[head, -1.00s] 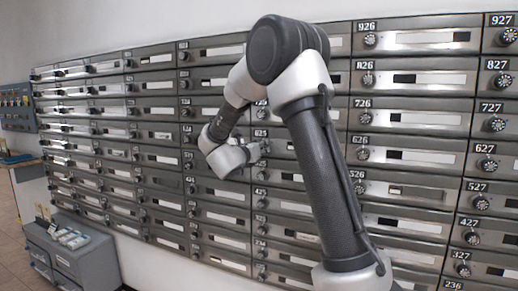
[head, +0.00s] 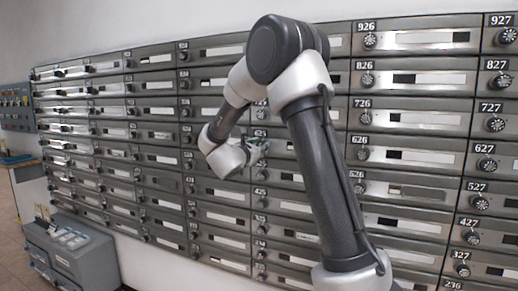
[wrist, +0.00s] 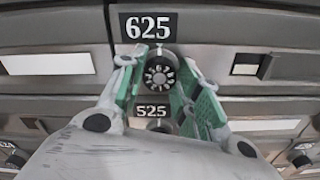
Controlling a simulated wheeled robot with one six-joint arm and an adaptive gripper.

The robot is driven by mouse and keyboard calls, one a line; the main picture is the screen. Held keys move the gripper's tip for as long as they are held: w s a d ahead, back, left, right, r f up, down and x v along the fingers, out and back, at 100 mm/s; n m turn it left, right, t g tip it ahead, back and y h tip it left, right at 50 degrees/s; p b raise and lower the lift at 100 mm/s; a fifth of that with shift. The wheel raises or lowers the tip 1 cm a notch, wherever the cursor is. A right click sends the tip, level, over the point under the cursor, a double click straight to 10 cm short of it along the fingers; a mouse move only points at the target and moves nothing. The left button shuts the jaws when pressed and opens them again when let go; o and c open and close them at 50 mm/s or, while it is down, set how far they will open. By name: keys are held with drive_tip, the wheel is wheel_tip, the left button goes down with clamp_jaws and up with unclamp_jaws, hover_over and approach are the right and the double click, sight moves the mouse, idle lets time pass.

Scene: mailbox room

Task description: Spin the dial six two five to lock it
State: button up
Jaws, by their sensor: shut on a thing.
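The dial of box 625 (wrist: 159,73) is a round black knob with white marks, right below its black 625 plate (wrist: 149,27) in the wrist view. My gripper (wrist: 160,82) has its green-padded fingers on either side of this dial and is shut on it. In the head view my gripper (head: 258,150) is at the 625 box front, and it and my wrist hide the dial there. The 625 plate also shows in the head view (head: 260,133). The exact dial number is too small to read surely.
The 525 plate (wrist: 151,112) and part of its dial lie just below, between my fingers. Rows of metal mailboxes with similar dials, such as 626 (head: 363,154), fill the wall. A grey cabinet (head: 72,255) stands at the lower left.

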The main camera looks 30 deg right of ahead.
drive_tip(key=shift+f, duration=0.15)
drive_tip(key=o, duration=1)
drive_tip(key=shift+o, duration=0.2)
drive_tip(key=v, duration=1.2)
